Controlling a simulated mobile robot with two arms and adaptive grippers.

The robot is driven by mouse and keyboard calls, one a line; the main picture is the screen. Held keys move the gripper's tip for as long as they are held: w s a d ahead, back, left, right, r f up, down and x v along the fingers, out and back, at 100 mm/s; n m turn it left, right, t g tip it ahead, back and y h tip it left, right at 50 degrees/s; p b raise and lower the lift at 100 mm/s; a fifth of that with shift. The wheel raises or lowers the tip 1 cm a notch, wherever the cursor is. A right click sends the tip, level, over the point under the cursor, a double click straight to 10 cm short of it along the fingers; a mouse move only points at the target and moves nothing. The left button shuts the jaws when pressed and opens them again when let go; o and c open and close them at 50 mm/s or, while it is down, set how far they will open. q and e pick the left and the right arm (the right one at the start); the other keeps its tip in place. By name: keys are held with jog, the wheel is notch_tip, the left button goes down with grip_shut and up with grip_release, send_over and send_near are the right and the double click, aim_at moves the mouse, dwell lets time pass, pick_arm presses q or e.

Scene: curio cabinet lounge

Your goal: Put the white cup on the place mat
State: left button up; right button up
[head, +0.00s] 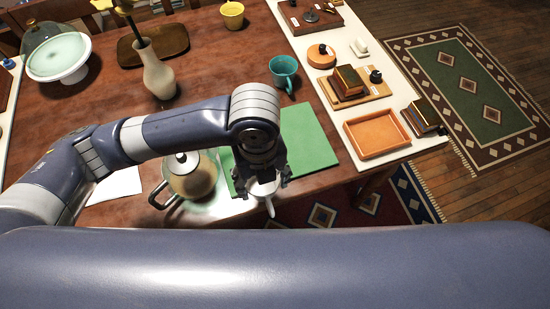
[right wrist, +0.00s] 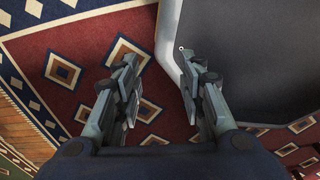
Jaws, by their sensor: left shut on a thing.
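The white cup (head: 262,188) is in the head view at the table's front edge, with its handle (head: 270,208) pointing toward me. My left gripper (head: 262,176) is shut on it and hides much of it. The green place mat (head: 310,136) lies flat on the table, partly covered by my left arm. The cup appears over or near the mat's front edge; I cannot tell whether it touches anything. My right gripper (right wrist: 160,78) is open and empty in the right wrist view, above the patterned carpet.
A lidded pot (head: 190,176) stands left of the mat. A teal cup (head: 284,72) stands behind it. A vase (head: 157,75) is at the back left. The mat's visible right part is clear.

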pick_arm(q)
jog(key=shift+s+d, duration=0.1)
jog(key=shift+s, duration=0.25)
jog(key=shift+w+d, duration=0.1)
jog(key=shift+w, duration=0.25)
jog(key=w+f, duration=0.1)
jog(key=w, duration=0.4)
jog(key=w+d+f+p, duration=0.1)
jog(key=w, duration=0.4)
jog(key=w+d+f+p, duration=0.1)
jog(key=w+f, duration=0.1)
jog(key=w, duration=0.2)
jog(key=shift+w+f, duration=0.1)
jog(key=shift+w, duration=0.3)
jog(key=shift+w+f, duration=0.1)
jog(key=shift+f, duration=0.35)
pick_arm(e)
jog(key=r, duration=0.1)
jog(key=w+r, duration=0.1)
jog(key=shift+r, duration=0.3)
pick_arm(q)
jog(key=shift+f, duration=0.15)
jog(key=o, duration=1.1)
